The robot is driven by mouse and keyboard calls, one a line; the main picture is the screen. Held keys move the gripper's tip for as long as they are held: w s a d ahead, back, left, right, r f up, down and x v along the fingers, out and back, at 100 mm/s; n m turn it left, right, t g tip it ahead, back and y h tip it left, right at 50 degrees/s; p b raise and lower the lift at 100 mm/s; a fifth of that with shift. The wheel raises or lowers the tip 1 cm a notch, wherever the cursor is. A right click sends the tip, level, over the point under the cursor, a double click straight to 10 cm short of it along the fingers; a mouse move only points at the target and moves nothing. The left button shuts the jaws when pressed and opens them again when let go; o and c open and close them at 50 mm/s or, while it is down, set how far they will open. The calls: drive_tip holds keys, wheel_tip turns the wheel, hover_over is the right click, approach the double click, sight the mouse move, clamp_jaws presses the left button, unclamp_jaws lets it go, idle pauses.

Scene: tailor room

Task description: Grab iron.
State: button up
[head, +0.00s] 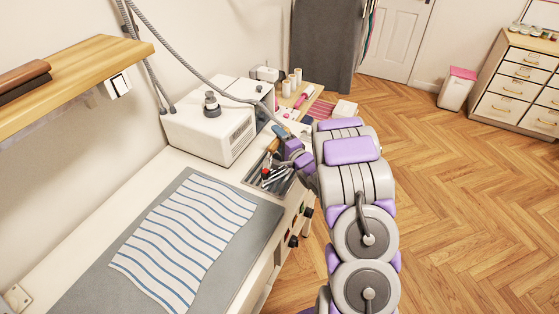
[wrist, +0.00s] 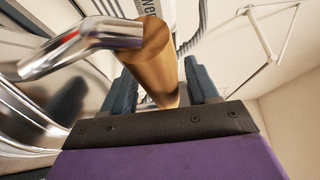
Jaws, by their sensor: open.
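The iron shows in the wrist view as a wooden handle (wrist: 157,50) with a bent chrome bar (wrist: 80,45) and shiny metal at the left. My gripper (wrist: 162,82) is open, with one dark blue finger on each side of the handle. The handle is between the fingers; I cannot tell whether either finger touches it. In the head view my gripper (head: 278,137) is at the tool recess by the white machine, and a bit of the wooden handle (head: 272,146) shows beside it. Most of the iron is hidden there.
A white boxy machine (head: 212,133) with a grey hose stands left of the gripper. A recess (head: 251,178) holds several tools. Striped cloth (head: 190,235) lies on the grey pad of the ironing table. A wooden shelf (head: 85,75) juts out at upper left.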

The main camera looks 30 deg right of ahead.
drive_tip(key=shift+w+a, duration=0.1)
drive_tip(key=shift+w, duration=0.4)
drive_tip(key=shift+s, duration=0.1)
drive_tip(key=c, duration=1)
clamp_jaws()
drive_tip(key=shift+f, duration=0.15)
